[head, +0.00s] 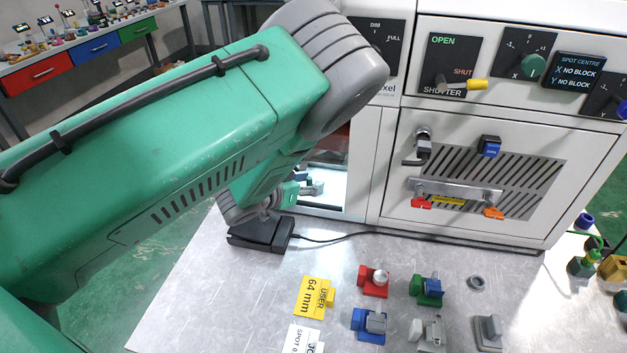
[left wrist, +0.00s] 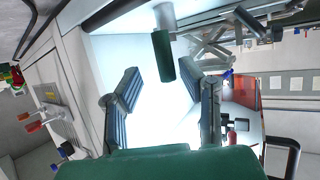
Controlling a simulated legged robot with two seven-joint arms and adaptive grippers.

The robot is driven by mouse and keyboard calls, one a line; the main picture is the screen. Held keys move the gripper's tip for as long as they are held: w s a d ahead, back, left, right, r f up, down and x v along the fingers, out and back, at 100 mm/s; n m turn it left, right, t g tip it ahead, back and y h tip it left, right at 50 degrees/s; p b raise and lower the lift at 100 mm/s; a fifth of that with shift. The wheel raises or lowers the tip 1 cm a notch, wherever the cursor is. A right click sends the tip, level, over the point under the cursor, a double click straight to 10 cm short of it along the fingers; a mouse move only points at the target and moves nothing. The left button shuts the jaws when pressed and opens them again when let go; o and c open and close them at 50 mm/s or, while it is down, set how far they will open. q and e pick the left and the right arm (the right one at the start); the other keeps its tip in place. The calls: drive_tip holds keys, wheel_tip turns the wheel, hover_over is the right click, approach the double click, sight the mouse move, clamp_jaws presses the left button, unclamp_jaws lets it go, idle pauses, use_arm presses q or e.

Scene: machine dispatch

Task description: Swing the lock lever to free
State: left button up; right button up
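My left arm reaches from the left into the lit opening of the machine. My left gripper (head: 312,188) shows only partly there, behind my own arm. In the left wrist view its two dark ribbed fingers (left wrist: 160,105) are spread apart. A dark green cylindrical grip (left wrist: 163,56) on a pale post shows at the upper middle, between the fingers' lines and beyond their tips; I see no clear contact. It may be the lock lever, but no label shows and I cannot tell its position. My right gripper is in neither view.
The machine's front has a shutter switch with a yellow handle (head: 477,85) and a lower panel with a latch (head: 423,147) and bar (head: 455,190). Several coloured fixtures, such as a red one (head: 373,281), stand on the metal table (head: 215,300). A black box (head: 258,234) sits below my wrist.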

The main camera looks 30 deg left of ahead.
use_arm(q)
drive_tip(key=shift+w+a+f, duration=0.35)
drive_tip(key=shift+w, duration=0.2)
drive_tip(key=shift+a+f, duration=0.1)
drive_tip(key=shift+a, duration=0.1)
drive_tip(key=shift+d, duration=0.35)
clamp_jaws()
drive_tip(key=shift+w+d, duration=0.1)
drive_tip(key=shift+d, duration=0.05)
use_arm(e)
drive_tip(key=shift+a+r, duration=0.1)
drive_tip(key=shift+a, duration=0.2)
